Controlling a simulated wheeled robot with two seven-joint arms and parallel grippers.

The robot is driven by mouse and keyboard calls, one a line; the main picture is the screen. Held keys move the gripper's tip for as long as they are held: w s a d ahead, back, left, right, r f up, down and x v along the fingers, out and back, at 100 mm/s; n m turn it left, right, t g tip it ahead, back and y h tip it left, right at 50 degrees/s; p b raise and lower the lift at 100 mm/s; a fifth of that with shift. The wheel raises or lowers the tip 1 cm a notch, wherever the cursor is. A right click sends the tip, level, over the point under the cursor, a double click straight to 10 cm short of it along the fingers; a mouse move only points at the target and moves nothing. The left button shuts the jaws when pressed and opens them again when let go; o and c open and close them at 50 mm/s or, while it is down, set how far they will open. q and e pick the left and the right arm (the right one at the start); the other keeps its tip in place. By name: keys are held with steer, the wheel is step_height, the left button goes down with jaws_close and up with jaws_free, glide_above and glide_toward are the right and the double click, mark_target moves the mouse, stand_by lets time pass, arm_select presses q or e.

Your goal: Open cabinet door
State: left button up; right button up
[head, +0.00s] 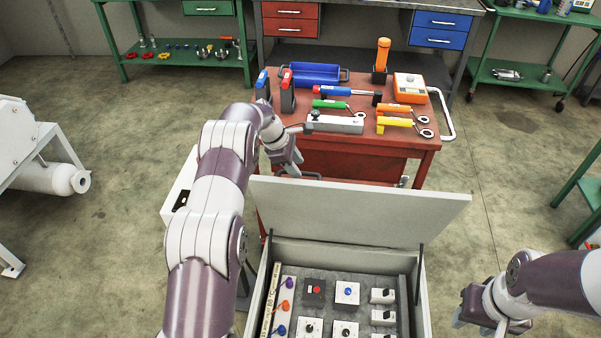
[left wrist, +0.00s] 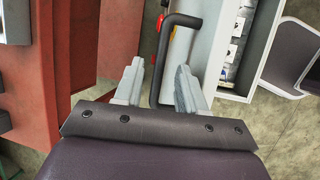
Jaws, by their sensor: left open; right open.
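The grey cabinet (head: 254,310) is at the bottom centre of the head view. Its pale door (head: 390,212) stands raised at the far side, with dark stays beside the opening. A black bar handle (left wrist: 158,60) shows in the left wrist view, on a light grey surface. My left gripper (head: 291,164) is beyond the raised door in the head view. In the left wrist view its open fingers (left wrist: 158,82) are on either side of the handle bar; contact cannot be told. My right gripper (head: 496,322) is at the lower right, open, apart from the cabinet.
Inside the cabinet are switches and knobs (head: 347,292) on a panel. A red cart (head: 350,160) with tools stands just behind the door, near my left gripper. Green shelves (head: 185,57) and a workbench stand at the back. Floor is clear right of the cart.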

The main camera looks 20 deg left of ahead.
arm_select(q)
steer(key=p+v, duration=0.3)
steer(key=v, duration=0.5)
steer(key=shift+a, duration=0.15)
